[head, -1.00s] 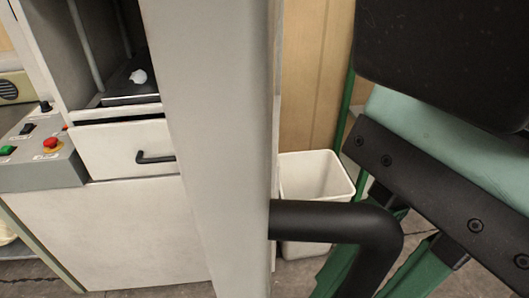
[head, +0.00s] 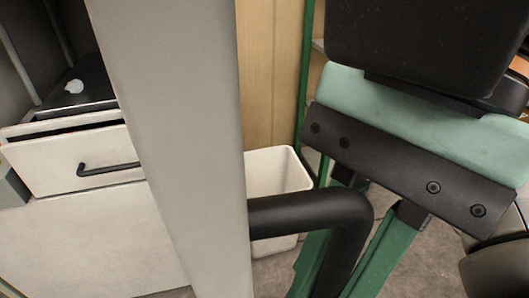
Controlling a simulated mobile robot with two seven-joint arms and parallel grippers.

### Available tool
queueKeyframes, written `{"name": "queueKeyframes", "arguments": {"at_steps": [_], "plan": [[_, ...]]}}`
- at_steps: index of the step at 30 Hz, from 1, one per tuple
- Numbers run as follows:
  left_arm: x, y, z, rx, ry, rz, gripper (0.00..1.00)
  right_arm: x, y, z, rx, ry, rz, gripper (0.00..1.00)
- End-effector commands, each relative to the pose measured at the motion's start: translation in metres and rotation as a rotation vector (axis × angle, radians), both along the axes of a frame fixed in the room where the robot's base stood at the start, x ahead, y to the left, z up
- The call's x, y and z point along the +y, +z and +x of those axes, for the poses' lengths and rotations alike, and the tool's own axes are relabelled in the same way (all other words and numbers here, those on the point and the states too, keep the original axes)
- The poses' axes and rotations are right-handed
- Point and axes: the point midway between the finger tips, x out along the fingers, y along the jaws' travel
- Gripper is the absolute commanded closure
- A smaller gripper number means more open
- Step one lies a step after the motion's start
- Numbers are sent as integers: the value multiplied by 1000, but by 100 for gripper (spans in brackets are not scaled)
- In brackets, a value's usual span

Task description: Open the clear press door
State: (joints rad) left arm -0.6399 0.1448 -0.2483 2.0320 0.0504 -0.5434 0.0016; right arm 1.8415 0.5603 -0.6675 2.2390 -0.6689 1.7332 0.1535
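A wide grey vertical bar (head: 180,130), which looks like the frame edge of the press door, stands close in front of me. A thick black bent handle (head: 300,212) juts out from its right side near the bottom. I cannot make out the clear pane itself. To the left of the bar is the pale press cabinet (head: 95,245). Its dark inside holds a small white tuft (head: 74,87) on a black plate. Neither gripper can be made out, and nothing is seen holding the handle.
A pale drawer (head: 50,163) with a black pull is on the cabinet front. A white bin (head: 277,175) stands behind the handle. At right, a green-legged frame carries a black bolted bar (head: 400,175), a teal pad (head: 365,102) and a large black block (head: 425,45), crowding that side.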

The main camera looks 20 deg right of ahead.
Motion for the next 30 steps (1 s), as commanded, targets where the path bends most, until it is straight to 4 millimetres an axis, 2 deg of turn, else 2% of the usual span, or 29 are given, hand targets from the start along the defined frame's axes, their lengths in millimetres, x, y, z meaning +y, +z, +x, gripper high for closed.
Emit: {"name": "queueKeyframes", "arguments": {"at_steps": [11, 12, 19, 26, 30], "plan": [[0, 1, 0, -1, 0, 0, 100, 1, 3, 0, 1, -1, 9, 100], [0, 1, 0, -1, 0, 0, 100, 1, 3, 0, 1, -1, 9, 80], [0, 1, 0, -1, 0, 0, 100, 0, 1, 0, 0, 0, 4, 55], [0, 1, 0, -1, 0, 0, 100, 0, 1, 0, 0, 1, 2, 53], [0, 6, 0, -1, 0, 0, 100, -2, 7, 1, 1, 0, 2, 53]]}}
